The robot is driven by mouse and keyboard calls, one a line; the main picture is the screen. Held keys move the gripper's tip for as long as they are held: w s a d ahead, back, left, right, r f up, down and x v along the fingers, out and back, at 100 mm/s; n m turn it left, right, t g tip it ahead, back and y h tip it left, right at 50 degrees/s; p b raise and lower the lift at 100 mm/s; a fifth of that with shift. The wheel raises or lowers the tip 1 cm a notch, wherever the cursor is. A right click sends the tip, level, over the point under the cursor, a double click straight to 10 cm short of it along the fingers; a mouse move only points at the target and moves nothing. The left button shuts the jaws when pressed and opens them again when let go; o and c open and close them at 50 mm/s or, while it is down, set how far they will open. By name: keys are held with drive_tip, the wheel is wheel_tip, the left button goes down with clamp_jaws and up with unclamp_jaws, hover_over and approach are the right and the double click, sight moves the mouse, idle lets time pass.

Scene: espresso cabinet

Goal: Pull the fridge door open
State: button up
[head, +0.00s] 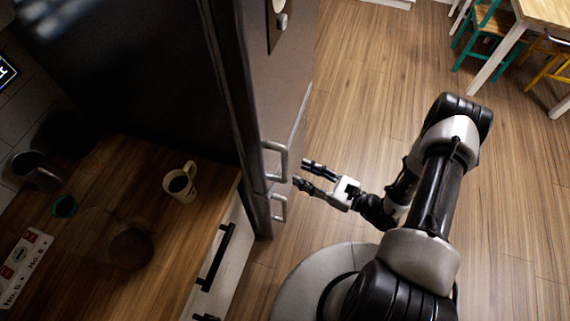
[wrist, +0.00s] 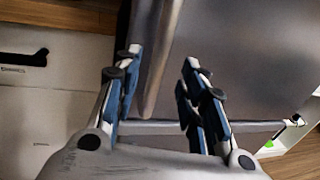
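The tall grey fridge (head: 230,90) stands left of my gripper in the head view. Its upper door (head: 293,85) looks closed and carries a metal bar handle (head: 284,160); a second handle (head: 281,207) sits on the door below. My gripper (head: 302,172) is open, its fingertips pointing at the upper handle and close to it. In the wrist view the two fingers (wrist: 155,80) are spread, with a grey bar, apparently the handle (wrist: 160,65), showing between them nearer the left finger. I cannot tell if they touch.
A wooden counter (head: 110,190) with a white mug (head: 181,183) and a dark pot (head: 36,171) is left of the fridge. Drawers with a black handle (head: 216,257) are below it. The wooden floor (head: 365,80) right of the fridge is clear; a table (head: 545,12) and chairs stand far right.

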sight(285, 165)
drive_tip(key=x, duration=0.7)
drive_tip(key=shift+a+b, duration=0.1)
drive_tip(key=shift+b, duration=0.2)
drive_tip(key=shift+c, duration=0.3)
clamp_jaws()
